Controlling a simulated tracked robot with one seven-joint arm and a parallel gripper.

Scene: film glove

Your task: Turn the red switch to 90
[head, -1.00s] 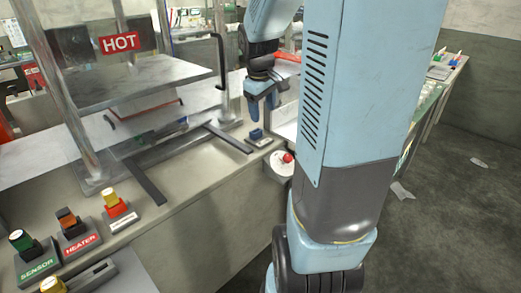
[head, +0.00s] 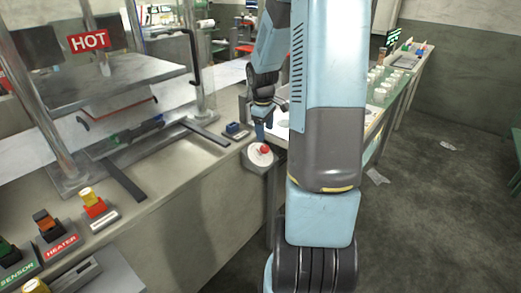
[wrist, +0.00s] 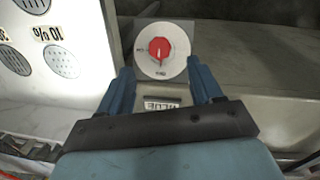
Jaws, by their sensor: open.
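The red switch (head: 265,149) is a red knob on a round white dial, on a grey box at the counter's right end. In the wrist view the red knob (wrist: 159,48) sits near the middle of its dial (wrist: 178,66), just beyond and between my fingertips. The dial carries small marks, too small to read surely. My gripper (wrist: 159,66) is open, one blue finger on each side, with nothing between them touching. In the head view my gripper (head: 262,137) points down just behind the red switch.
A small blue switch (head: 236,128) stands on the counter left of my gripper. Several coloured switches, one labelled HEATER (head: 47,226), line the near left. A white panel with round grilles (wrist: 45,50) is beside the dial.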

